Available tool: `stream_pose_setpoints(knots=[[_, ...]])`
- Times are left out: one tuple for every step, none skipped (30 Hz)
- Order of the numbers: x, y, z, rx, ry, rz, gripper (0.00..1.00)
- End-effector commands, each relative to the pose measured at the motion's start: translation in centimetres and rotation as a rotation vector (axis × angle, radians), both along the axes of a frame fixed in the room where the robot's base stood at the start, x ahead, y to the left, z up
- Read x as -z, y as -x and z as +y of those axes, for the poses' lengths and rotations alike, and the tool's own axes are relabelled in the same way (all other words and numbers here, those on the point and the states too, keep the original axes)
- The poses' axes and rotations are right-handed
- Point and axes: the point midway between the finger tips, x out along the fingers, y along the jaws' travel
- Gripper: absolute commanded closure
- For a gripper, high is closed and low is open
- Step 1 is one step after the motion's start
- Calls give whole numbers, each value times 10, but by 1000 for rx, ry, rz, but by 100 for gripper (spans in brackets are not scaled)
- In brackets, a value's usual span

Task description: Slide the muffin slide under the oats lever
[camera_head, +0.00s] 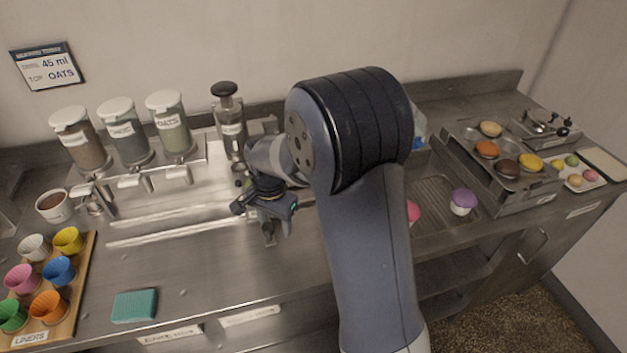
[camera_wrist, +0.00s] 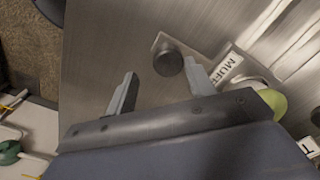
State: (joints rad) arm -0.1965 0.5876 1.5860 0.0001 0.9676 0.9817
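The muffin slide's dark round knob (camera_wrist: 168,62) stands on a metal plate in the wrist view, beside a partly hidden label (camera_wrist: 229,67) reading "MUFF". My gripper (camera_wrist: 160,85) is open, its two fingers apart. The knob lies near the fingertips, closer to the right finger; I cannot tell if they touch. In the head view my gripper (camera_head: 268,232) is low over the counter, right of the rails, and my arm hides part of the slide area. Three labelled dispensers (camera_head: 123,133) stand at the back left with levers (camera_head: 135,182) below.
A sign (camera_head: 50,66) reads "45 ml" and "OATS". A liner board (camera_head: 75,285), a brown-filled cup (camera_head: 54,206) and a teal sponge (camera_head: 134,306) are at left. A yellow-green round thing (camera_wrist: 274,103) shows beside the label.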

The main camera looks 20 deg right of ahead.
Motion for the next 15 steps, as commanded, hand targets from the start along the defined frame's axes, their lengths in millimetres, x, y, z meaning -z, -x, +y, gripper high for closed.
stream_pose_setpoints(knots=[[0, 1, -12, 6, 1, 2, 50], [0, 1, -18, 5, 0, 3, 50], [-1, 1, -26, 6, 1, 2, 50], [-1, 1, -32, 6, 0, 3, 50], [-1, 1, -38, 6, 0, 3, 50], [-1, 1, -45, 6, 0, 3, 50], [-1, 1, -52, 6, 0, 3, 50], [-1, 1, -58, 6, 0, 3, 50], [-1, 1, -66, 6, 0, 3, 50], [-1, 1, -72, 6, 0, 3, 50], [-1, 1, -78, 6, 0, 3, 50], [-1, 1, -86, 6, 0, 3, 50], [-3, 0, -89, 4, 0, 0, 50], [-10, 0, -86, 0, 0, -3, 50], [-19, -1, -86, 0, 1, -5, 50]])
